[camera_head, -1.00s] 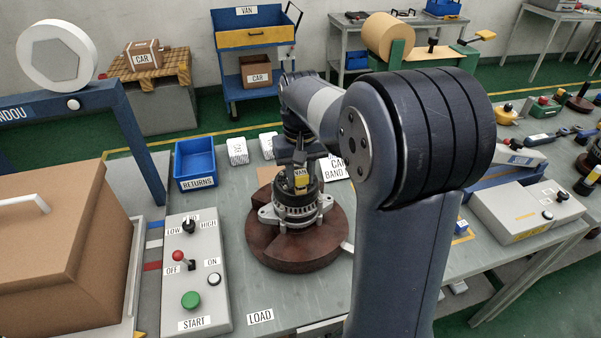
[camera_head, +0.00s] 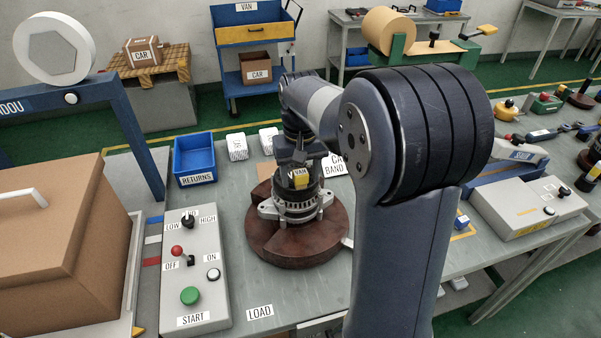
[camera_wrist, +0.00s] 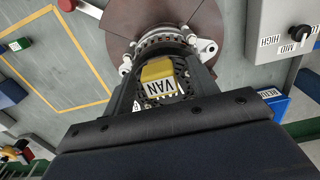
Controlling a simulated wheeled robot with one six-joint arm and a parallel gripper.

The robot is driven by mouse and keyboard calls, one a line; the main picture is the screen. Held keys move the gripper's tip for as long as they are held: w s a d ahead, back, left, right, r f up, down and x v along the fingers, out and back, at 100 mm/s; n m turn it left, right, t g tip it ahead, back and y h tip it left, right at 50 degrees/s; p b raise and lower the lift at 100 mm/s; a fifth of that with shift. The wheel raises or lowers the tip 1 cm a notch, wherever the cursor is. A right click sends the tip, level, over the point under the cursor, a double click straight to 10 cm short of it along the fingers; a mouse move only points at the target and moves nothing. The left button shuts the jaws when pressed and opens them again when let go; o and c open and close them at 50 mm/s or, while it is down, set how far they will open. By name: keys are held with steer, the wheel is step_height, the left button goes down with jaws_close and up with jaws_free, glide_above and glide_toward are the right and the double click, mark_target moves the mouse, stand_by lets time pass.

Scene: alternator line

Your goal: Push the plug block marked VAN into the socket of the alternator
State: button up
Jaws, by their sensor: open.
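The plug block marked VAN (camera_wrist: 158,78) is yellow with a white label. It sits at the alternator's dark upper end, between the fingers of my gripper (camera_wrist: 162,88). In the head view the yellow block (camera_head: 301,180) shows just under my wrist. My gripper is open, with a dark finger on either side of the block; finger contact cannot be told. The alternator (camera_head: 297,208), silver with a black upper part, stands on a round brown turntable (camera_head: 265,240). My gripper and the block hide the socket, so how deep the block sits cannot be told.
A control box (camera_head: 208,265) with knobs and a green button stands left of the turntable. A blue RETURNS bin (camera_head: 197,178) and white blocks (camera_head: 237,147) lie behind. A large brown box (camera_head: 50,230) is at far left. Bare table lies around the LOAD label (camera_head: 260,312).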

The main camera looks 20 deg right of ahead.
mark_target(301, 172)
step_height(301, 172, up, 11)
steer(key=shift+b, duration=0.45)
steer(key=shift+f, duration=0.15)
step_height(301, 172, down, 10)
steer(key=shift+f+p, duration=0.2)
steer(key=shift+p, duration=0.45)
steer(key=shift+r, duration=0.4)
